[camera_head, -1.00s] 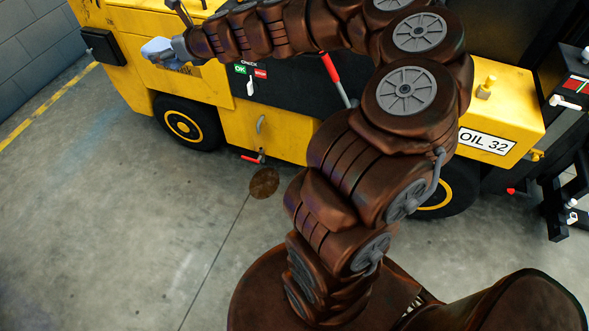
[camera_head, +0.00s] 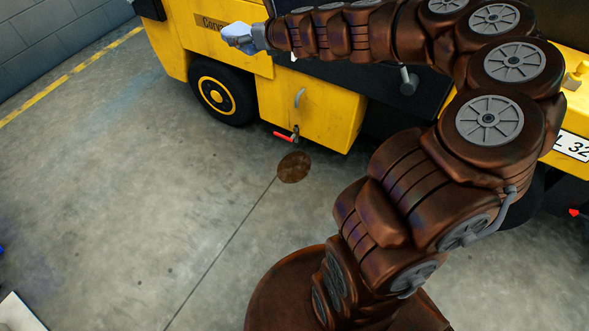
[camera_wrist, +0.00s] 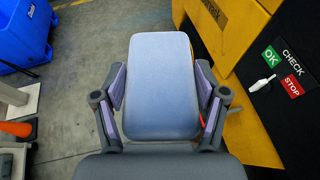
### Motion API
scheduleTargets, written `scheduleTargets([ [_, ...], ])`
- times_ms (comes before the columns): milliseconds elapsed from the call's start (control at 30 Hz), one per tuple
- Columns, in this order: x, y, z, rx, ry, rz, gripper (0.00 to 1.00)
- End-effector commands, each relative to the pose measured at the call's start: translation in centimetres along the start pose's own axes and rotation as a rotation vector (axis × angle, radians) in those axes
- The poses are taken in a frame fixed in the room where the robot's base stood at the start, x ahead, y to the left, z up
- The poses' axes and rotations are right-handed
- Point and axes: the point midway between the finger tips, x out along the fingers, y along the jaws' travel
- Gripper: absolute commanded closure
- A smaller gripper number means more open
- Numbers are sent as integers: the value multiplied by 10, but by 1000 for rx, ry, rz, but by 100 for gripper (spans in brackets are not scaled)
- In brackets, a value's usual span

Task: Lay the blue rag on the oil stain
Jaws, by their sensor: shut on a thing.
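The oil stain (camera_head: 294,167) is a dark brown round patch on the concrete floor, in front of the yellow machine and below its red-handled valve. My gripper (camera_head: 240,38) is at the upper left of the head view, held up in front of the machine, well above and left of the stain. It is shut on the blue rag (camera_wrist: 161,85), a pale blue rounded rectangle between the two fingers in the wrist view. The rag also shows small at the arm's end in the head view (camera_head: 236,31). The stain is not visible in the wrist view.
The yellow machine (camera_head: 320,107) with black wheels stands behind the stain, its red-handled valve (camera_head: 285,136) jutting out just above it. The floor left of the stain is clear. A blue bin (camera_wrist: 25,35) and an orange cone (camera_wrist: 17,130) show at the left of the wrist view.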

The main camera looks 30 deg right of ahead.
Motion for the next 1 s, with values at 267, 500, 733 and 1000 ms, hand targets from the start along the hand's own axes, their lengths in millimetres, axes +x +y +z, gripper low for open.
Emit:
scheduleTargets([
  [267,28,0,-69,0,0,0,62],
  [500,49,0,-118,0,0,0,62],
  [733,68,0,-164,0,0,0,62],
  [1000,86,0,-208,0,3,2,62],
])
